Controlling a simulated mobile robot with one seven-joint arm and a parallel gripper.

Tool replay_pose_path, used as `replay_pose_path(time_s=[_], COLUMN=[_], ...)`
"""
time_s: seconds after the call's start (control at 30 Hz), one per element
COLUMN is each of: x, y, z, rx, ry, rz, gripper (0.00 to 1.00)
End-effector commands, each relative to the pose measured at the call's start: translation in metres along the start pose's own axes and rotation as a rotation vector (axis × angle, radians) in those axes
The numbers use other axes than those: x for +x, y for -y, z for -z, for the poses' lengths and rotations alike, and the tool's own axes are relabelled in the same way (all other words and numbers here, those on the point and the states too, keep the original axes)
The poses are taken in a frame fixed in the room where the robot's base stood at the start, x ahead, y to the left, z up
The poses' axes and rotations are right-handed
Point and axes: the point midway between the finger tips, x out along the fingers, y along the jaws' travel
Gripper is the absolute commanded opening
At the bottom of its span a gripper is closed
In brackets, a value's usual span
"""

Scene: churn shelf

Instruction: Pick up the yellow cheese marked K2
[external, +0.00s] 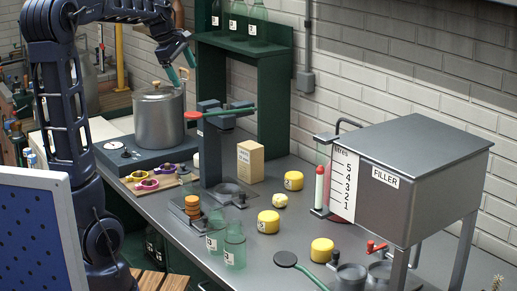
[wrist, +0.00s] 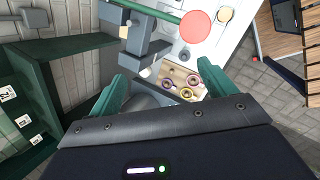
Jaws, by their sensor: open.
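Three yellow cheese rounds with small white labels stand on the grey counter in the external view: one at the back (external: 294,181), one in the middle (external: 268,222) and one at the front right (external: 322,250). Their labels are too small to read, so I cannot tell which is K2. My gripper (external: 182,67) is open and empty, high above the steel pot, up and left of all three cheeses. In the wrist view my gripper (wrist: 166,82) has its green fingers apart with nothing held between them. I make out no cheese round there.
The steel pot (external: 158,118) and a press with a red-ended green lever (external: 222,112) stand below my gripper. Green bottles (external: 235,246) stand near the front edge. A grey filler box (external: 408,170) stands at right. A green shelf (external: 262,85) stands behind.

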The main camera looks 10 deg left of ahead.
Motion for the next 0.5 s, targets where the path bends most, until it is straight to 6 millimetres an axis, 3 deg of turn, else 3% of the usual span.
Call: replay_pose_path(time_s=[0.2,0.5], x=[0.043,0.106], y=[-0.065,-0.14], z=[-0.031,-0.093], rx=[-0.295,-0.687], ry=[0.005,-0.02], rz=[0.02,0.018], gripper=[0.83,0.83])
